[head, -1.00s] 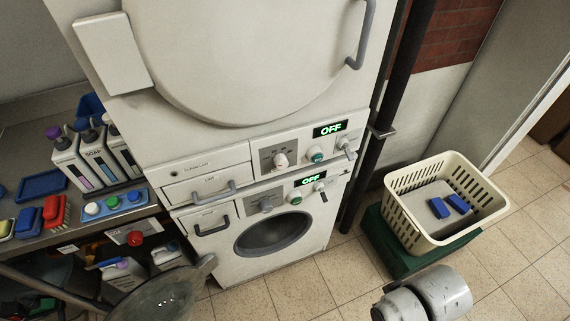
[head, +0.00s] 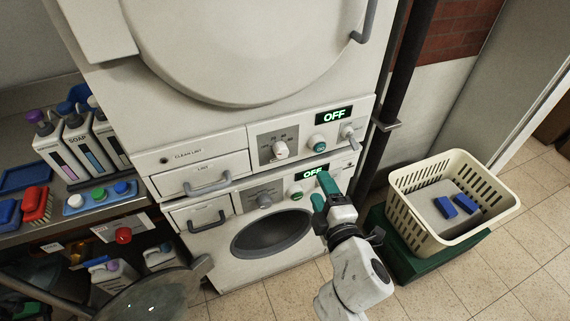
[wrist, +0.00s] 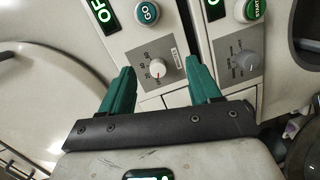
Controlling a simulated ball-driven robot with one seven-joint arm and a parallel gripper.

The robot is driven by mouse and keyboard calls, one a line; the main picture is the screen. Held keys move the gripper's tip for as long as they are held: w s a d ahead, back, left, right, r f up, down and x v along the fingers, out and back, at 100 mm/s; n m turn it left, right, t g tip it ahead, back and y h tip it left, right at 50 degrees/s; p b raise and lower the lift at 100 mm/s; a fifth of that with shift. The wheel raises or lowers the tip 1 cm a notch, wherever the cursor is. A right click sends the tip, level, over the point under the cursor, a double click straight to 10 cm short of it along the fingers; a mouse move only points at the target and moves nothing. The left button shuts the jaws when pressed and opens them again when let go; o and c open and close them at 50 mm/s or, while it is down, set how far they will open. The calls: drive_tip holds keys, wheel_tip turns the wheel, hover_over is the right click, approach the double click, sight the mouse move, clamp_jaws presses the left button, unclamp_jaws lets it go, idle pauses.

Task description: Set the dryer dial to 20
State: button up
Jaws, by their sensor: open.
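The dryer is the upper white machine, with a lint drawer (head: 202,175). Its white dial (head: 281,150) sits on a grey panel with printed numbers. In the wrist view the dial (wrist: 158,68) shows a red pointer mark; the number it points to is too small to read surely. The dryer display (head: 334,116) reads OFF. My gripper (head: 323,190) has teal fingers and is open and empty. In the head view it is lower and to the right of the dial, in front of the lower machine's panel. In the wrist view the dial appears between the fingers, apart from them.
A teal GO button (head: 316,143) and a lever knob (head: 347,132) are right of the dial. The lower machine has its own grey dial (head: 264,200). A cream basket (head: 407,202) stands on a green base at right. A bottle-laden counter is at left.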

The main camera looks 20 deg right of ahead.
sight(283, 154)
drive_tip(key=w+a+n, duration=0.1)
drive_tip(key=w, duration=0.3)
drive_tip(key=w+a+n+t+y, duration=0.1)
drive_tip(key=w, duration=0.3)
drive_tip(key=w+a+r+n+y, duration=0.1)
drive_tip(key=w+a, duration=0.1)
drive_tip(key=w, duration=0.2)
drive_tip(key=shift+n+t, duration=0.3)
drive_tip(key=shift+c, duration=0.3)
drive_tip(key=c, duration=1)
